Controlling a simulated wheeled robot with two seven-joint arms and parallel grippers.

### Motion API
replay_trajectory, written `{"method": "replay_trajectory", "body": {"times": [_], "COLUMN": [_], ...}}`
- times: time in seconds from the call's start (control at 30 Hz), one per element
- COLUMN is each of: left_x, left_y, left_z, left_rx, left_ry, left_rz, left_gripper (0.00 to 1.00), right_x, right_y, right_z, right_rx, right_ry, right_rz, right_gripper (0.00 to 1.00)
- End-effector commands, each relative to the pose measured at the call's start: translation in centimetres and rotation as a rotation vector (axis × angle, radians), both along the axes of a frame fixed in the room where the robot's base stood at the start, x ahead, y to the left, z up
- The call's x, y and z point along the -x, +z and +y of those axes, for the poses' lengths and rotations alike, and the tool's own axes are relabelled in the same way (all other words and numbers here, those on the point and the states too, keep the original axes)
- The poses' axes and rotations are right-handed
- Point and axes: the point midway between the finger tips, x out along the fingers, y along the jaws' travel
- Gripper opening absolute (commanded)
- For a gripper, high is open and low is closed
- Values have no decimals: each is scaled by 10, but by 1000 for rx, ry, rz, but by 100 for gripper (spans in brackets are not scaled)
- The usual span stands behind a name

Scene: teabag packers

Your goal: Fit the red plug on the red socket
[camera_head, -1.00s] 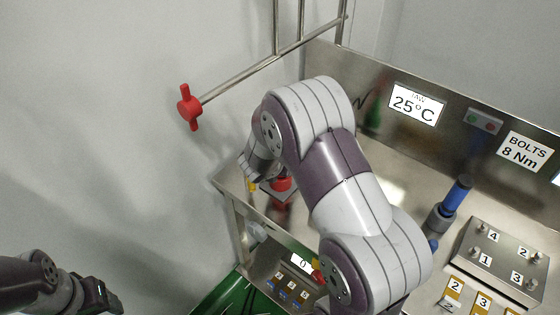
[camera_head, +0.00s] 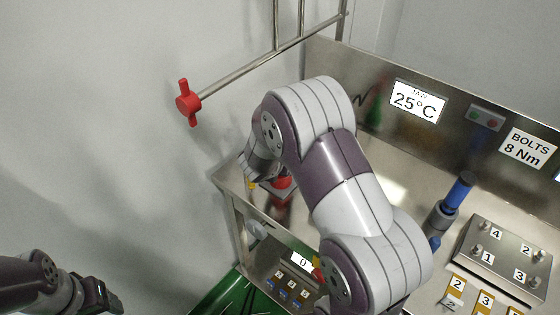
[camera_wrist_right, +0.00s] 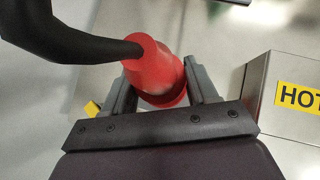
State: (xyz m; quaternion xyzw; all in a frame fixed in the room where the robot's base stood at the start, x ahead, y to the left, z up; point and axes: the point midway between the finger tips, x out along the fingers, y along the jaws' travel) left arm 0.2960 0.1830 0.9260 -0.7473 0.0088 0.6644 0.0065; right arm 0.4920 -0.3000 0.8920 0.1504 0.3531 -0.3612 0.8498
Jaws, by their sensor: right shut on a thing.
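In the right wrist view a red plug (camera_wrist_right: 151,66) with a thick black cable (camera_wrist_right: 70,42) at its end sits between the fingers of my right gripper (camera_wrist_right: 160,84), which is shut on it. In the head view my right arm covers most of that gripper. A red part (camera_head: 283,182) shows beside it at the left end of the steel bench; I cannot tell whether it is the plug or the red socket. The socket is not clearly seen apart from the plug, so how they meet is hidden. My left gripper (camera_head: 105,300) is at the lower left, away from the bench; its jaws are unclear.
A steel box with a yellow HOT label (camera_wrist_right: 298,96) stands close to the right of my right gripper. A red valve handle (camera_head: 187,102) on a pipe is at the upper left. A blue-handled tool (camera_head: 459,192) and a numbered bolt plate (camera_head: 500,252) are on the right.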

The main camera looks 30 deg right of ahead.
Motion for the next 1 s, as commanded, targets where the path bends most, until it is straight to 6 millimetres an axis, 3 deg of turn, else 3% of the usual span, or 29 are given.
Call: {"method": "replay_trajectory", "body": {"times": [0.3,1.0], "left_x": [0,0], "left_y": [16,13], "left_z": [0,0], "left_rx": [0,0], "left_ry": [0,0], "left_rz": [0,0], "left_gripper": [66,66], "right_x": [0,0], "right_y": [19,18], "right_z": [0,0], "right_rx": [0,0], "right_ry": [1,-1], "right_rz": [-1,-2], "right_gripper": [24,24]}}
